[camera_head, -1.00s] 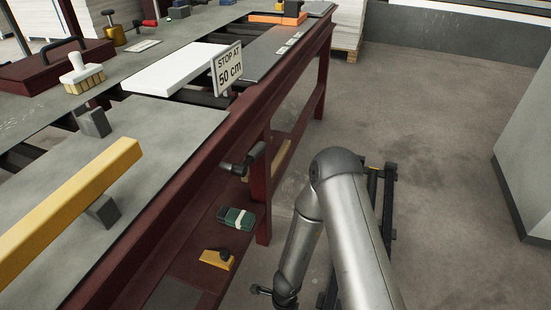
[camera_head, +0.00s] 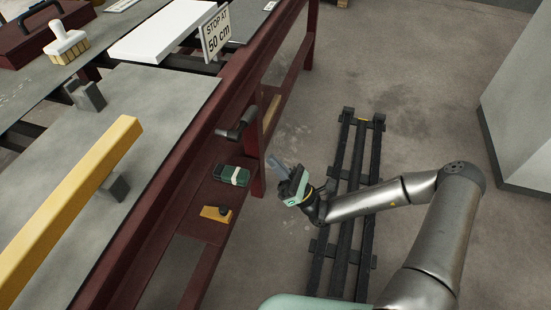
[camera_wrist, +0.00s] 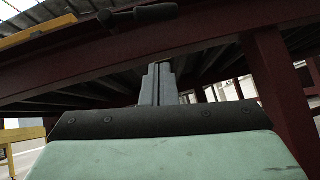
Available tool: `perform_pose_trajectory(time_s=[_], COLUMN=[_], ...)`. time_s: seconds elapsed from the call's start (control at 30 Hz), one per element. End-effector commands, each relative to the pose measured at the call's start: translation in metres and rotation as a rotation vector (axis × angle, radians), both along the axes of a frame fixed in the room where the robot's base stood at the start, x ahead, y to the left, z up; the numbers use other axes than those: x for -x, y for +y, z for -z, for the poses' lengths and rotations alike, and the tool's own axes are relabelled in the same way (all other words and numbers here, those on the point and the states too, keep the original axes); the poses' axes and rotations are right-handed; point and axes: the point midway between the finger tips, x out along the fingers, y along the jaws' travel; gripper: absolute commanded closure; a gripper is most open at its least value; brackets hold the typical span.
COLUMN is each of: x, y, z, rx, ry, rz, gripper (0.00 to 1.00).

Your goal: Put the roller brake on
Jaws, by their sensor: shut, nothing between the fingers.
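A dark crank-like lever with a black handle (camera_head: 237,130), which looks like the roller brake, sticks out from the side of the dark red table frame. It also shows at the top of the wrist view, where the lever (camera_wrist: 138,15) lies across the frame's edge. My gripper (camera_head: 276,163) is shut and empty, below and to the right of the lever in the head view, apart from it. In the wrist view my gripper's fingers (camera_wrist: 159,85) are together and point towards the underside of the table, with the lever above them.
A green case with a pale band (camera_head: 231,175) and a yellow block-like tool (camera_head: 216,213) lie on the lower shelf. A yellow beam (camera_head: 75,205) lies over the grey board. A "STOP AT 50 cm" sign (camera_head: 216,34) stands at the table edge.

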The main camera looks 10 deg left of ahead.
Motion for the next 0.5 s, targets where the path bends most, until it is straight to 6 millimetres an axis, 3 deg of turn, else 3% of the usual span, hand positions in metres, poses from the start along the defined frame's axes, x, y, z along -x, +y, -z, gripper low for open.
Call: perform_pose_trajectory(time_s=[0.33, 0.5], x=[-0.016, -0.021], y=[0.052, 0.049], z=[-0.049, -0.074], rx=[0.002, 0.004], ry=[-0.003, -0.001], rz=[-0.006, -0.004], gripper=[1.0, 1.0])
